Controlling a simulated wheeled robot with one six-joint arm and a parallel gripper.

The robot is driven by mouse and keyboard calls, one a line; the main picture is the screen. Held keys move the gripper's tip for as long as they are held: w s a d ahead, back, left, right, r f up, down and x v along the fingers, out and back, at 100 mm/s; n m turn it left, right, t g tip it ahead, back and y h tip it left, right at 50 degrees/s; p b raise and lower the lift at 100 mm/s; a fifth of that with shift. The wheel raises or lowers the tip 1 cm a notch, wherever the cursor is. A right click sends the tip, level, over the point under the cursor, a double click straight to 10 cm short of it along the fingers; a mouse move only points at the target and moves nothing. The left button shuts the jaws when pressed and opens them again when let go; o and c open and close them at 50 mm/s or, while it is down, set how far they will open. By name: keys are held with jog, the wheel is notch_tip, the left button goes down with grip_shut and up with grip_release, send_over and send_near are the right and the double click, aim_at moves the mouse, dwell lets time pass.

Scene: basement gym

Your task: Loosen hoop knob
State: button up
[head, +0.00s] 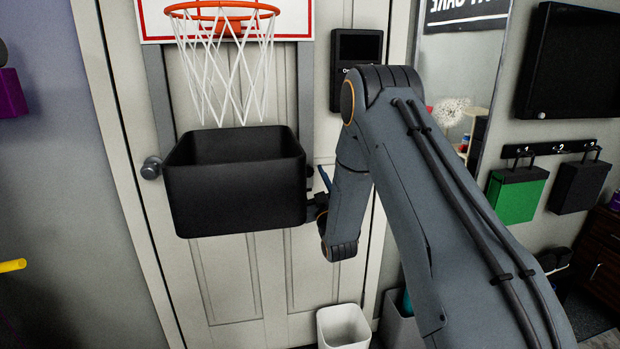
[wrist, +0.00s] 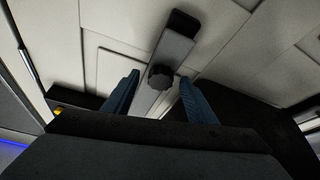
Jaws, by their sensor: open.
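The hoop knob (wrist: 161,76) is dark, round and lobed, and sits on a grey bar (wrist: 177,47) with a black end in the wrist view. My gripper (wrist: 160,79) is open, with one blue finger on each side of the knob and a visible gap on both sides. How deep the fingers reach around it I cannot tell. In the head view my gripper (head: 324,188) is at the right side of the black bin, mostly hidden. The hoop (head: 222,10) has an orange rim and a white net, with grey bars below its backboard.
The black bin (head: 240,205) hangs under the net, close to my gripper. Behind is a pale panelled door (head: 232,275) with a round handle (head: 151,168) on the left. A white bin (head: 343,328) stands below. A green box (head: 517,193) hangs on the right wall.

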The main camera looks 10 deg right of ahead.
jog(key=shift+a, duration=0.1)
jog(key=c, duration=1.1)
jog(key=shift+o, duration=0.2)
jog(key=shift+n, duration=0.4)
jog(key=n+y, duration=0.1)
jog(key=n, duration=0.2)
jog(key=n+g+y+b, duration=0.1)
jog(key=shift+d+r+n+y, duration=0.1)
jog(key=shift+d+n+y, duration=0.2)
jog(key=shift+n, duration=0.1)
jog(key=n+g+y, duration=0.1)
jog(key=n, duration=0.2)
jog(key=n+g+y, duration=0.1)
jog(key=n, duration=0.2)
jog(key=shift+r+n+b, duration=0.2)
jog(key=shift+n+b, duration=0.2)
jog(key=n+g+b, duration=0.1)
jog(key=n+g, duration=0.1)
jog(key=n, duration=0.2)
jog(key=shift+d+r+n, duration=0.1)
jog(key=shift+r+n, duration=0.05)
jog(key=shift+n, duration=0.15)
jog(key=shift+r+n+g+h+b, duration=0.15)
jog(key=shift+n+g+b, duration=0.2)
jog(key=shift+n, duration=0.55)
jog(key=shift+n+g+h+b, duration=0.15)
jog(key=shift+n+g+b, duration=0.15)
jog(key=shift+n, duration=0.6)
